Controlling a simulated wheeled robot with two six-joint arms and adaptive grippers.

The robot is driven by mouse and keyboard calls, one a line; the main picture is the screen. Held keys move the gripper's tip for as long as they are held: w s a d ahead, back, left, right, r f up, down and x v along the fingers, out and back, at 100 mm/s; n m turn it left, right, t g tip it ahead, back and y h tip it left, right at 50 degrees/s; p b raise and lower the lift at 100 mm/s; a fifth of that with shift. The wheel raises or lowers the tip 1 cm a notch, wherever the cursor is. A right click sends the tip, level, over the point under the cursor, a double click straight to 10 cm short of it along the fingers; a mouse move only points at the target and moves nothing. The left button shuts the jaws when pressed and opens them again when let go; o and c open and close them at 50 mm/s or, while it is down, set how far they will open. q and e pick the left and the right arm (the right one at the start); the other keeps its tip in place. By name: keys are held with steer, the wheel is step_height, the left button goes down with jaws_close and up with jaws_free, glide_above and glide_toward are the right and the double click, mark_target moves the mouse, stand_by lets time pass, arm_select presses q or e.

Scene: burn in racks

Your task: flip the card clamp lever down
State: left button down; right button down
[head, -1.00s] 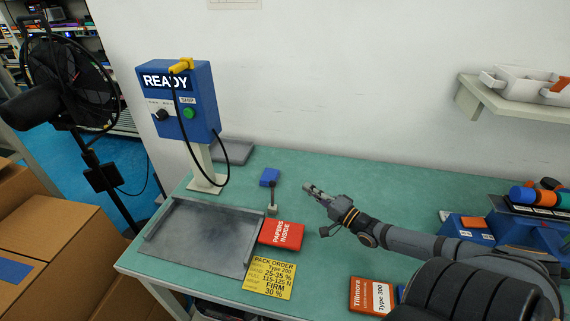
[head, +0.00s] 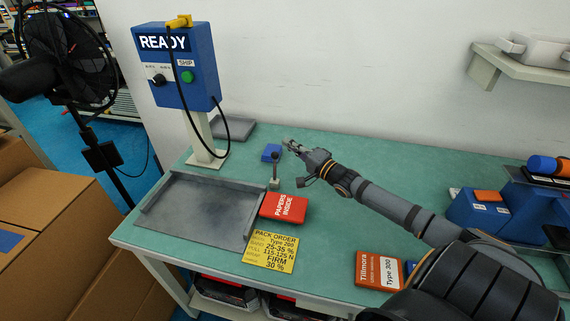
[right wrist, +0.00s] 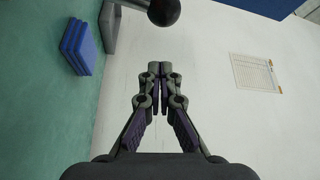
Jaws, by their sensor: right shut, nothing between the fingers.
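The card clamp lever (head: 275,171) is a thin grey post with a dark knob, standing upright on the bench just behind the red papers pouch (head: 284,206). In the right wrist view its black ball knob (right wrist: 163,12) is at the top edge, beyond my fingertips and apart from them. My right gripper (head: 287,143) is shut and empty, a little above and to the right of the lever in the head view. It also shows in the right wrist view (right wrist: 157,72). My left gripper is not in view.
A blue block (head: 271,152) lies behind the lever. A grey tray (head: 200,212) is to the left, and a blue READY box (head: 180,75) stands on a post behind it. A yellow pack order card (head: 273,249) lies in front.

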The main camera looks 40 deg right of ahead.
mark_target(275, 163)
arm_select(q)
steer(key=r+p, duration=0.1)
steer(key=p, duration=0.1)
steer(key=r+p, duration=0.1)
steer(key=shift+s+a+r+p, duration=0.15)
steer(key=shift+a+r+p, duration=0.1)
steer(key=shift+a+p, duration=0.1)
arm_select(e)
steer(key=a, duration=0.1)
steer(key=s+a, duration=0.1)
steer(key=a, duration=0.1)
steer(key=shift+s+a+f, duration=0.25)
steer(key=shift+s+f, duration=0.15)
